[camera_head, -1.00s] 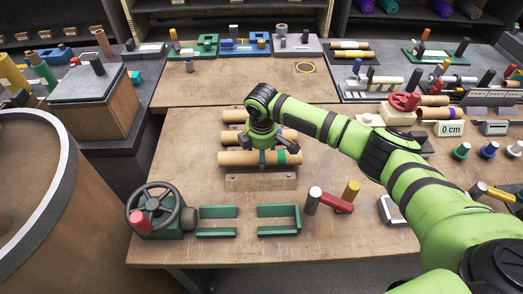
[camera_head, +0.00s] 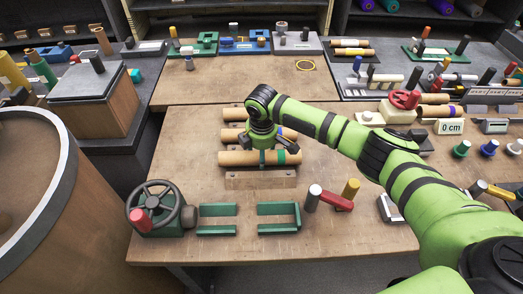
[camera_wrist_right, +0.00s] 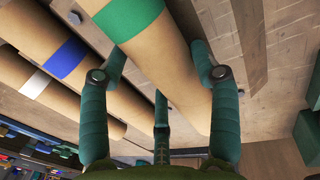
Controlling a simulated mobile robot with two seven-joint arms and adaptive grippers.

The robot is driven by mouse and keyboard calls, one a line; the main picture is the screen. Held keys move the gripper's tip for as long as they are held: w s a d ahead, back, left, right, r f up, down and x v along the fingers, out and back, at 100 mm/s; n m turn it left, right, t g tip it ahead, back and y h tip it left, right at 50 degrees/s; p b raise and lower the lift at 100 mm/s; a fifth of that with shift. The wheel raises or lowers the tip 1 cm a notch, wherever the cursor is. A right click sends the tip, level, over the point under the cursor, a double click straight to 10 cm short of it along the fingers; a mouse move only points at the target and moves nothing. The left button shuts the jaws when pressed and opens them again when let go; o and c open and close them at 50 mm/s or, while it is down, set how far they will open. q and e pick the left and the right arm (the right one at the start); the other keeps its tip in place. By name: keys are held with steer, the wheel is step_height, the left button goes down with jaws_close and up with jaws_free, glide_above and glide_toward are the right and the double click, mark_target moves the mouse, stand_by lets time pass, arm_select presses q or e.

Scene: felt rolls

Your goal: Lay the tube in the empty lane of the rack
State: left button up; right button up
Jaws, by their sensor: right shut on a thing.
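The tube with a green band (camera_head: 236,158) lies level, left to right, at the front of a wooden rack (camera_head: 261,180). Behind it lie a tube with a blue band (camera_head: 230,135) and a further tube (camera_head: 234,115). My right gripper (camera_head: 262,157) comes down over the middle of the green-banded tube and is shut on it. In the right wrist view the gripper (camera_wrist_right: 160,115) has its fingers around the green-banded tube (camera_wrist_right: 172,62). The blue-banded tube (camera_wrist_right: 88,82) lies beside it, apart from the fingers. I cannot tell which lane is empty. My left gripper is not in view.
Green brackets (camera_head: 217,210) and a green frame (camera_head: 278,229) lie in front of the rack. A handwheel (camera_head: 155,210) stands left, a red lever piece (camera_head: 337,201) right. A red-topped device (camera_head: 402,103) is behind my right arm. The tabletop left of the rack is clear.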

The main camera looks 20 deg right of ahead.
steer(key=shift+f, duration=0.15)
steer(key=o, duration=1.7)
steer(key=r, duration=0.4)
steer(key=s+r, duration=0.1)
steer(key=r, duration=0.7)
steer(key=shift+s+a, duration=0.2)
steer(key=shift+s, duration=0.15)
steer(key=shift+f, duration=0.15)
